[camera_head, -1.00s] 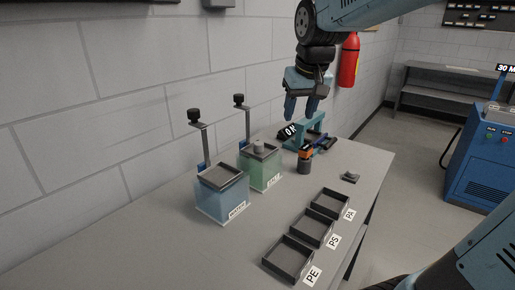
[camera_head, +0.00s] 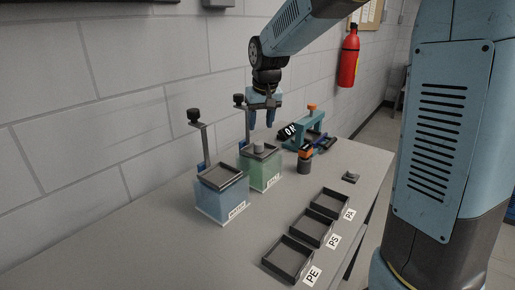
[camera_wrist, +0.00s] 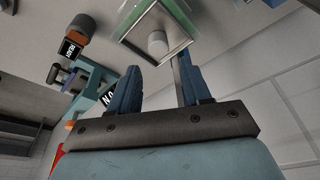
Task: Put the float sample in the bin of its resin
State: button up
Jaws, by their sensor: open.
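The sample, a small light-grey cylinder (camera_head: 258,149), stands within the top frame of the green tank (camera_head: 262,172), whose label seems to read SALT. It also shows in the wrist view (camera_wrist: 157,42), inside the green-edged frame. My gripper (camera_head: 262,121) is open and empty, pointing down above the green tank and the sample, clear of both. In the wrist view its two blue fingers (camera_wrist: 158,72) are spread. Three shallow dark bins lie on the bench front: PE (camera_head: 288,262), PS (camera_head: 313,230) and PA (camera_head: 330,203).
A blue tank (camera_head: 220,200) stands left of the green one. Each tank has an upright bracket with a black knob (camera_head: 194,115). A teal device with an ON sign (camera_head: 290,131) and a dark cylinder with an orange top (camera_head: 304,164) stand behind right. A small grey piece (camera_head: 350,177) lies beyond PA.

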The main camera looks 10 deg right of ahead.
aim_at(259, 143)
jog(key=shift+x, duration=4.5)
jog(key=shift+w+d, duration=0.15)
grip_shut()
jog(key=shift+r, duration=0.15)
